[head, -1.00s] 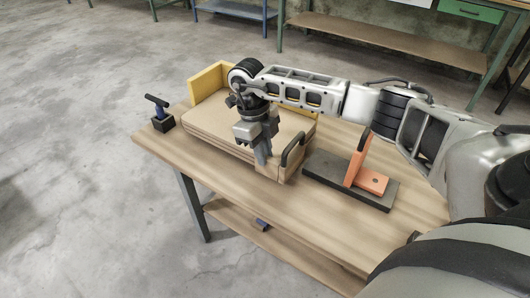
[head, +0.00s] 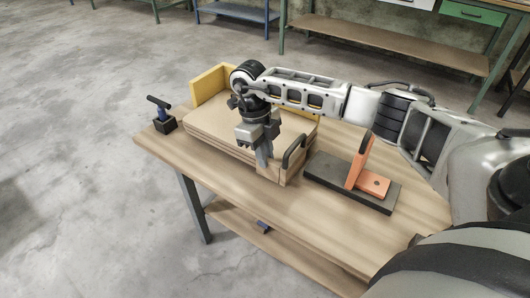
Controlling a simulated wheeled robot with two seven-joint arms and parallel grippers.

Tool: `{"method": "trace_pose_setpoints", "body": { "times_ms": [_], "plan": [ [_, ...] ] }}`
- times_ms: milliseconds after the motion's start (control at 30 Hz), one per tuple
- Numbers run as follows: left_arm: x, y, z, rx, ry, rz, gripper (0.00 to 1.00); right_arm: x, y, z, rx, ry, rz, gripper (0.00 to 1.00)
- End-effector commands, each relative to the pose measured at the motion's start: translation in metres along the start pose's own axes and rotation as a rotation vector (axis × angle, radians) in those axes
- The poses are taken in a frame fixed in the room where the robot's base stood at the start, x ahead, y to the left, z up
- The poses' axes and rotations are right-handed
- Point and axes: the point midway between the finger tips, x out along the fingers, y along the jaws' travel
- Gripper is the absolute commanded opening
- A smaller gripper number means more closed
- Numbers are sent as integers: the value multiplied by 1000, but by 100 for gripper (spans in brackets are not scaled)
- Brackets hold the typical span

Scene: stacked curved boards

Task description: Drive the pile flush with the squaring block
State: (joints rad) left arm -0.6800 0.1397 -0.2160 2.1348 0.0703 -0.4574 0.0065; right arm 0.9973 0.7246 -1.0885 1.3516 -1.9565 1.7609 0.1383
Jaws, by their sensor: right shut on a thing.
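The pile of curved boards (head: 212,134) lies on the workbench, its edges showing as thin layers at the front left. The squaring block (head: 287,171), pale wood with a black handle (head: 294,151), stands at the pile's near right side. My right gripper (head: 264,165) points down and is shut on the block's left part, next to the pile. The arm and gripper hide part of the pile and block, so I cannot tell if the boards touch the block all along. My left gripper is not in view.
A yellow fence (head: 209,84) borders the pile's far left side. An orange upright (head: 359,164) on a dark plate (head: 330,173) stands right of the block. The bench front (head: 330,225) is clear.

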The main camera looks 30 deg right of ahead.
Motion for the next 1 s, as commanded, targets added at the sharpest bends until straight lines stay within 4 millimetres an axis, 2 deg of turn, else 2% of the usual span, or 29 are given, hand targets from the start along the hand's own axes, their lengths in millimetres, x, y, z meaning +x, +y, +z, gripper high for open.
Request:
{"method": "trace_pose_setpoints", "body": {
  "times_ms": [33,600,1000],
  "plan": [
    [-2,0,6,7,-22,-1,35,-6,-8,2,17,-21,-18,0],
    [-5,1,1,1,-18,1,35,-2,-1,-4,12,-11,-18,0],
    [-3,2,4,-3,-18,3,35,0,-9,-5,11,-4,-20,0]
  ]
}}
